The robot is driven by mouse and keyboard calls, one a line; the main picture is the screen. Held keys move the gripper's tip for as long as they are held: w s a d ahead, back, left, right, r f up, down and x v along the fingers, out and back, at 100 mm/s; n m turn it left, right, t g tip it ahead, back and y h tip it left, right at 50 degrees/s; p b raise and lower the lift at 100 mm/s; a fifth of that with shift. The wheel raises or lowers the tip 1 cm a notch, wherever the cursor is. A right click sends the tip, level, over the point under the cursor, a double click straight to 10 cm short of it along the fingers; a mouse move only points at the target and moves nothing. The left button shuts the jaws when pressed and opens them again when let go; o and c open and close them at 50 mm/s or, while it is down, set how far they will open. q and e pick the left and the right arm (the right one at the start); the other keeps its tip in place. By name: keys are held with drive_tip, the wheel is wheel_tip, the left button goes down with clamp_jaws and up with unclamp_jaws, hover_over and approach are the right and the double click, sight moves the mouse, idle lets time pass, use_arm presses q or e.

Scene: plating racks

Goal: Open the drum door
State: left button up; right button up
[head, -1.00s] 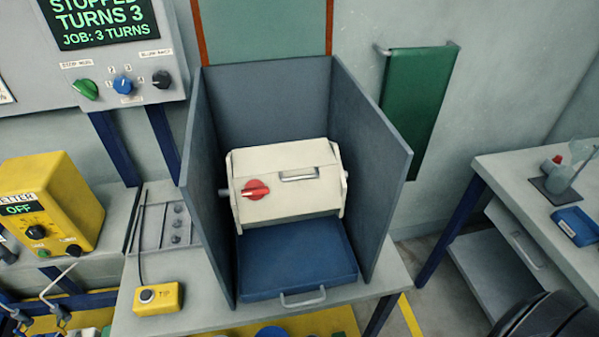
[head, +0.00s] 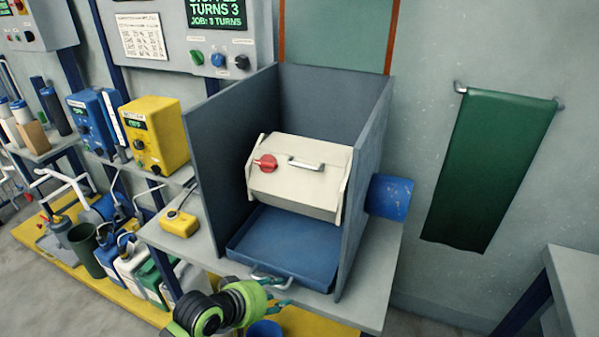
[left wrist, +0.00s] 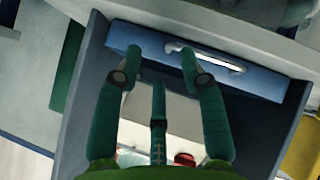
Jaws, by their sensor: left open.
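The cream drum (head: 292,200) sits inside a grey-blue three-sided booth (head: 215,160). Its front has a red knob (head: 266,163) at the left and a silver handle (head: 306,163) on the upper panel; the door looks closed. My left gripper (head: 276,292) is low in the head view, in front of the blue tray (head: 285,245) and near its handle, well short of the drum. In the left wrist view the gripper (left wrist: 160,55) has its fingers spread and empty. The cream drum (left wrist: 160,108) and red knob (left wrist: 185,159) appear there partly hidden. My right gripper is not in view.
The booth walls stand close on both sides of the drum; its front is open. A yellow button box (head: 180,222) is on the bench at left. A blue cylinder (head: 390,197) sticks out beyond the right wall. A green cloth (head: 488,170) hangs on the wall.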

use_arm(q)
drive_tip(key=w+d+r+n+t+h, duration=0.1)
drive_tip(key=w+r+n+h, duration=0.15)
drive_tip(key=w+r, duration=0.6)
drive_tip(key=n+t+h, duration=0.2)
drive_tip(key=n+t, duration=0.1)
drive_tip(key=n, duration=0.2)
approach(303, 165)
drive_tip(key=x, duration=0.8)
drive_tip(key=shift+w+p, duration=0.15)
drive_tip(key=shift+p, duration=0.25)
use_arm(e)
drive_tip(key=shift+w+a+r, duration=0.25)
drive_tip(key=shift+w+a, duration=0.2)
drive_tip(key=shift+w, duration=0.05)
use_arm(q)
clamp_jaws()
